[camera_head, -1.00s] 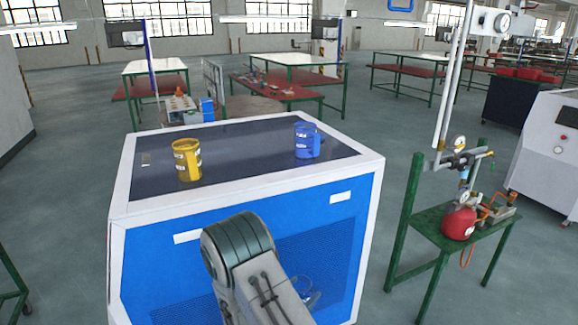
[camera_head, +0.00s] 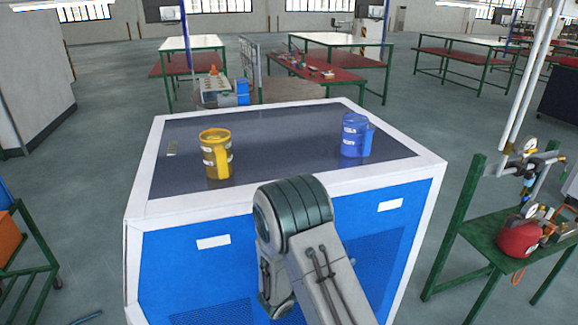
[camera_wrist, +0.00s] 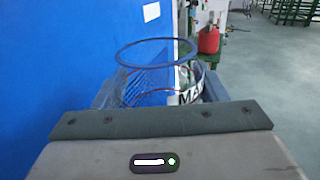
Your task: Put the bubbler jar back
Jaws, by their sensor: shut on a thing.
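A clear jar with a blue rim (camera_wrist: 128,60) sits between the fingers of my gripper (camera_wrist: 155,92) in the wrist view. A white label with dark letters shows on its right side. The gripper is shut on it, and the jar is in front of and beside the blue cabinet face. In the head view my arm hides the gripper and the jar. I take this clear jar to be the bubbler jar, though its name cannot be read.
The blue and white cabinet (camera_head: 135,205) has a dark top. A yellow jar (camera_head: 216,160) and a blue jar (camera_head: 352,140) stand on it, with room between them. A green stand (camera_head: 490,218) with a red tank (camera_head: 519,240) is at the right.

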